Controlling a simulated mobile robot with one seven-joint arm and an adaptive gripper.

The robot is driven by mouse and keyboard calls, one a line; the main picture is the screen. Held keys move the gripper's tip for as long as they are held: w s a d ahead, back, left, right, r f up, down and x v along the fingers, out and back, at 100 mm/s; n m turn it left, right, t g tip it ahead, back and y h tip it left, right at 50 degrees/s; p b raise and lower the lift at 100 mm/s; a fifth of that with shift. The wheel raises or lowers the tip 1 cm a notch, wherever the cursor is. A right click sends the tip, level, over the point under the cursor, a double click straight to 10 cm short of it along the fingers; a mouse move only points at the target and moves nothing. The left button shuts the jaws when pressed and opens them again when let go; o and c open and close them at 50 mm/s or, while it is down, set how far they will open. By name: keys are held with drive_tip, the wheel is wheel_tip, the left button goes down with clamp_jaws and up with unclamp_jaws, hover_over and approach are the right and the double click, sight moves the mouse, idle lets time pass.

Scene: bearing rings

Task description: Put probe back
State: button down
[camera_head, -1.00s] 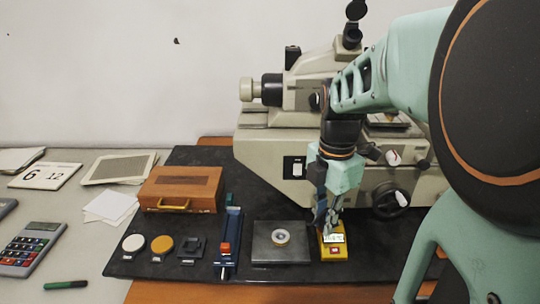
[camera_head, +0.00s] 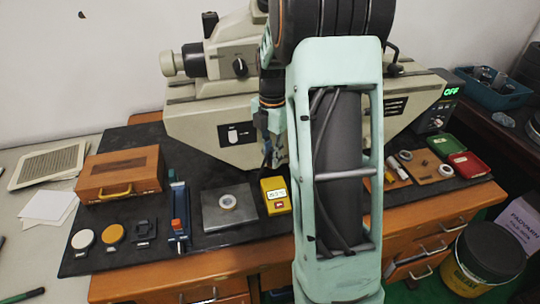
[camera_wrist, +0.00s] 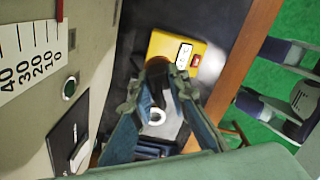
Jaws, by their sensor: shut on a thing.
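My gripper (camera_wrist: 158,84) is shut on a small dark piece, which I take to be the probe (camera_wrist: 157,71); the fingers partly hide it. In the head view my gripper (camera_head: 276,160) points down behind the yellow meter, partly hidden by my own arm. The yellow meter (camera_head: 275,195) lies on the dark mat with its display and a red button facing up. It also shows in the wrist view (camera_wrist: 162,43), just beyond the fingertips. I cannot tell whether the probe touches it.
A grey plate (camera_head: 211,218) with a bearing ring (camera_head: 228,202) lies left of the meter. The blue stand (camera_head: 179,215) and wooden box (camera_head: 121,173) are further left. The large beige machine (camera_head: 210,115) stands close behind. A brown board (camera_head: 425,166) and coloured trays lie right.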

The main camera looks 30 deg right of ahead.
sight(272, 183)
drive_tip(key=shift+f+b, duration=2.25)
drive_tip(key=shift+f, duration=1.05)
drive_tip(key=shift+f, duration=0.35)
drive_tip(key=c, duration=1.8)
unclamp_jaws()
drive_tip(key=shift+o, duration=0.2)
drive_tip(key=shift+r, duration=0.1)
wheel_tip(272, 183, up, 8)
drive_tip(key=p, duration=0.6)
drive_tip(key=shift+r, duration=0.2)
